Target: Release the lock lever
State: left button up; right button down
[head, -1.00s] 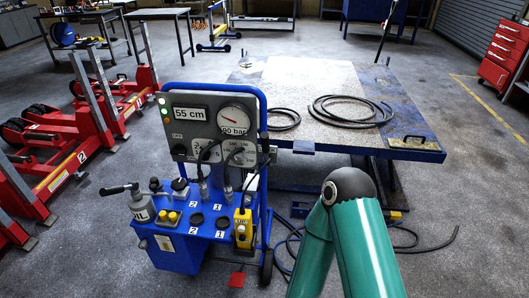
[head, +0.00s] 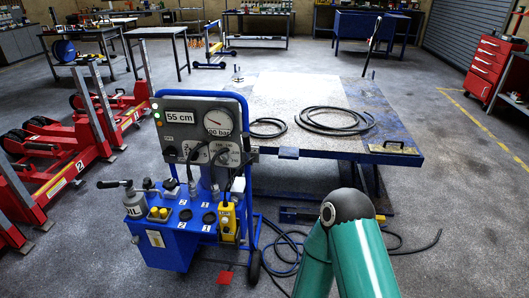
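A blue wheeled control trolley (head: 175,246) stands left of centre with a grey gauge panel (head: 190,135) that reads 55 cm. A tall dark lever (head: 371,44) stands at the back right of the low blue platform (head: 398,158). I cannot tell which of these is the lock lever. A green arm of mine comes up from the bottom right of centre, showing only links and a dark joint. Neither gripper is in view.
Black hoses (head: 335,120) lie coiled on the platform, and others lie on the floor beside the trolley. Red jacks (head: 70,150) stand at the left. A red tool cabinet (head: 493,58) is at the right. The floor right of the platform is mostly clear.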

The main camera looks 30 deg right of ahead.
aim_at(247, 148)
jog(key=k, duration=0.85)
jog(key=z, duration=0.15)
jog(key=i, duration=0.35)
jog(key=z, duration=0.65)
jog(key=i, duration=1.8)
jog(key=u, duration=0.8)
